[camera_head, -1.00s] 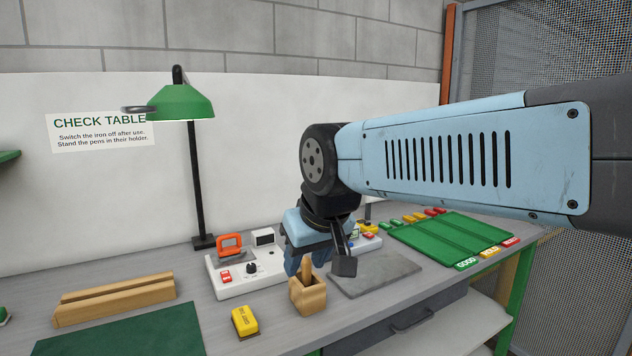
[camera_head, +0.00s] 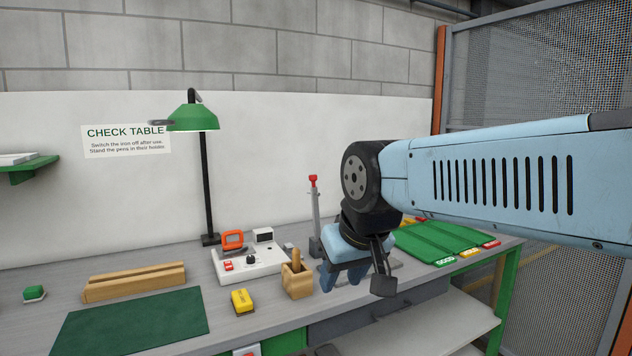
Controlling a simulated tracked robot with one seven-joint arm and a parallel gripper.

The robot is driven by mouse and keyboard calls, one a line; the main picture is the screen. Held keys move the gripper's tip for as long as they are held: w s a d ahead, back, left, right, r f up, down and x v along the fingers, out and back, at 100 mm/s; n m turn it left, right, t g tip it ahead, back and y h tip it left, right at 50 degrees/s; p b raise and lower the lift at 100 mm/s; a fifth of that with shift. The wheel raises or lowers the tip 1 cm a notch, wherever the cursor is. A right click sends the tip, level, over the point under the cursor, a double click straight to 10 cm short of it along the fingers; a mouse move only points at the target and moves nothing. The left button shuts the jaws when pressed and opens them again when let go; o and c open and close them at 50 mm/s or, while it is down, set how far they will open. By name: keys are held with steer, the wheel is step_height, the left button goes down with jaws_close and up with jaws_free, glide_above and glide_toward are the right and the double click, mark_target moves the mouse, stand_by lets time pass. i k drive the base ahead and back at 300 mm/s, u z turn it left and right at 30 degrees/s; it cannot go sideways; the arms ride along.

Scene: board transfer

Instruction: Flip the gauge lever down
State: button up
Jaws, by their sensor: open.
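A slim grey upright post with a red tip (camera_head: 313,200) stands at the back of the table; it looks like the gauge lever, and it points up. Its foot is near the white panel. My gripper (camera_head: 342,281) hangs in front of the post and to its right, pointing down, low over the table. Its blue fingers are apart, with nothing seen between them. I see no contact with the post. The table behind the gripper is partly hidden by my wrist.
A wooden pen holder (camera_head: 297,283) stands just left of my gripper. A white panel with an orange-handled iron (camera_head: 233,240), a yellow block (camera_head: 242,301) and a green lamp (camera_head: 193,118) are further left. A green board (camera_head: 435,240) lies right, partly behind my arm.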

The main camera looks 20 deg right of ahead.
mark_target(313, 178)
steer(key=z, duration=0.45)
steer(key=i, duration=0.9)
steer(key=u, duration=0.2)
